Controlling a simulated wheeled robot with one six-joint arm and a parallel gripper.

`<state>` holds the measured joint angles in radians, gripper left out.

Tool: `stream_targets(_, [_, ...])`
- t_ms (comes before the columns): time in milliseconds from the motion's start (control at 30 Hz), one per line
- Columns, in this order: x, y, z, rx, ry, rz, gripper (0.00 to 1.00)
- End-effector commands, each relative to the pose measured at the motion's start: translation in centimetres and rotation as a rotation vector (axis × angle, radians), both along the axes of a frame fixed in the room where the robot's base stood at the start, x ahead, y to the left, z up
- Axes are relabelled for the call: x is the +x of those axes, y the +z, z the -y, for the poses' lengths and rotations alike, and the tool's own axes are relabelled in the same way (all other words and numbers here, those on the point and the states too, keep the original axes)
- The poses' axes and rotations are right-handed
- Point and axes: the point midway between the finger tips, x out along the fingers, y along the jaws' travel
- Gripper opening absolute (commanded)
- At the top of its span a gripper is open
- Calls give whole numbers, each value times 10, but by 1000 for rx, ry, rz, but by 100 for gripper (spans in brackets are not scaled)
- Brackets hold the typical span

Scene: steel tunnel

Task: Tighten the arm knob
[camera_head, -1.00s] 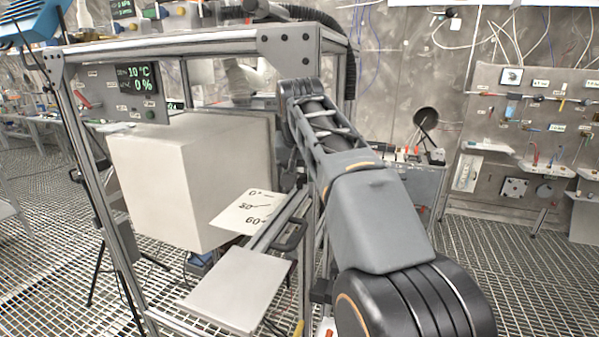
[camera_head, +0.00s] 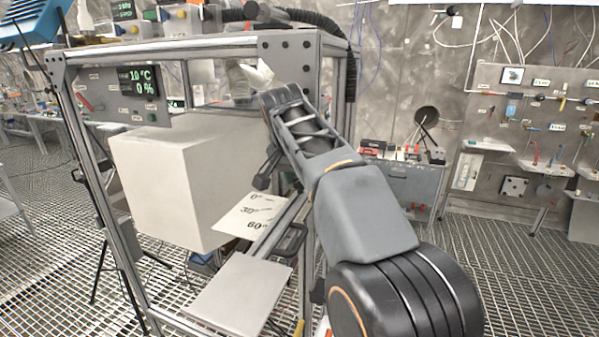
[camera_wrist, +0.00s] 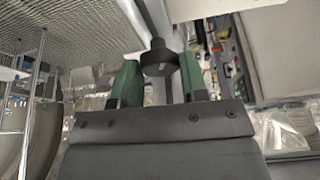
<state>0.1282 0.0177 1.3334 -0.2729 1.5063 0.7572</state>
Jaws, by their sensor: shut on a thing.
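In the wrist view my gripper (camera_wrist: 161,75) has two green fingers, one on each side of a black arm knob (camera_wrist: 158,61). The gripper is shut on this knob, which sits at the end of a grey bar running up and away. In the head view the fingers and the knob cannot be made out clearly. My arm reaches into the right side of the metal frame (camera_head: 210,48), with its end near a dark piece beside the white box. A white angle plate (camera_head: 247,214) marked 0°, 30° and 60° lies below it.
A large white box (camera_head: 165,190) fills the left of the frame. A pale flat plate (camera_head: 240,292) sticks out in front, with a black handle (camera_head: 290,243) next to it. A display (camera_head: 138,80) reads 10 °C and 0 %. A tool panel (camera_head: 530,130) stands at the right.

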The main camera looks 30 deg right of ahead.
Motion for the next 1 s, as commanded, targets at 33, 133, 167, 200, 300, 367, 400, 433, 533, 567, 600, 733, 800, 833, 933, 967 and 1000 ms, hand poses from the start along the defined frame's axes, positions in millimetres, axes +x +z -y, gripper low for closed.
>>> stream_targets(33, [1,3,-1,-2,-41,-2,17])
stream_targets(133, [1,3,-1,-1,-136,-2,17])
stream_targets(167, [1,3,-1,-1,-164,-2,17])
stream_targets(200, [1,3,-1,-1,-202,-1,17])
stream_targets(300, [2,3,-1,-2,-297,-2,17])
stream_targets(367, [2,3,-1,-1,-350,-1,17])
stream_targets(400, [2,3,-1,-1,-386,-1,17])
stream_targets(433, [3,3,-1,-2,-411,-1,17])
stream_targets(533, [3,2,-1,-2,-492,-1,17])
stream_targets(567, [3,2,-1,-1,-516,0,17])
stream_targets(600, [3,2,-1,-1,-543,1,17])
stream_targets(733, [4,2,-1,0,-626,0,17])
stream_targets(800, [4,2,-1,0,-662,1,17])
stream_targets(833, [4,2,-1,0,-677,0,17])
stream_targets(933, [4,1,-1,0,-716,0,17])
stream_targets(967, [4,1,-1,0,-725,1,17])
stream_targets(1000, [4,1,-1,0,-737,1,17])
